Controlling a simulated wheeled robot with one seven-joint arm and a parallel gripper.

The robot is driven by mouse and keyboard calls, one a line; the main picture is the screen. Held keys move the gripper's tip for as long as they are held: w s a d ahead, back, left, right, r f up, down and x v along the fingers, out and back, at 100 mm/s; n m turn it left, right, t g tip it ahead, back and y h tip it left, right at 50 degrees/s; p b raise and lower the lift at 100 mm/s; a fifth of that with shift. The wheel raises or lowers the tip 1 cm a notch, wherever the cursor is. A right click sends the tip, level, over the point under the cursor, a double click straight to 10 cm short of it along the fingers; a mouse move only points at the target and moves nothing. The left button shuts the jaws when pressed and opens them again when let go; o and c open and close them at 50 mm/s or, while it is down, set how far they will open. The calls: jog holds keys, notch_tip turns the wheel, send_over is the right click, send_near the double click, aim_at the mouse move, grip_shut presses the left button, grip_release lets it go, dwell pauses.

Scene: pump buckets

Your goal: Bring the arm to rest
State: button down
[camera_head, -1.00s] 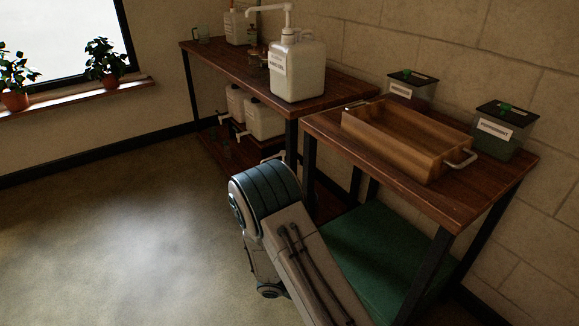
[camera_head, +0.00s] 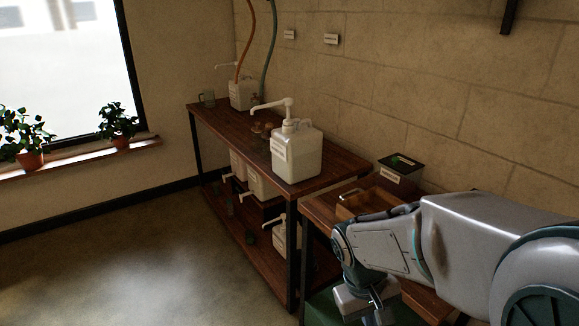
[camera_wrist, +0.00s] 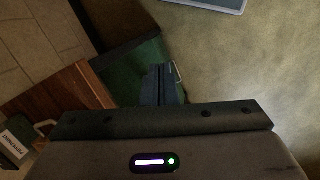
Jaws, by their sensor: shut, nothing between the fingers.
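My arm reaches in from the right of the head view, folded in front of the near wooden table (camera_head: 322,212). Its wrist bends downward there, and the fingertips are not clear in that view. My gripper (camera_wrist: 163,84) shows in the wrist view with its dark fingers together and nothing between them. It hangs beside the table, over the green lower shelf and the floor, apart from the things on the tabletop.
A wooden tray (camera_head: 366,205) and a dark-lidded box (camera_head: 400,171) stand on the near table, partly behind my arm. A white pump bucket (camera_head: 297,154) stands on the long table (camera_head: 345,170). Floor at the left (camera_head: 120,260) is free.

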jog(key=s+r+m+t+y+p, duration=0.2)
jog(key=r+p, duration=0.4)
jog(key=r, duration=0.8)
jog(key=shift+s+a+m+t+y, duration=0.4)
jog(key=shift+s+t, duration=0.45)
jog(key=shift+t, duration=0.05)
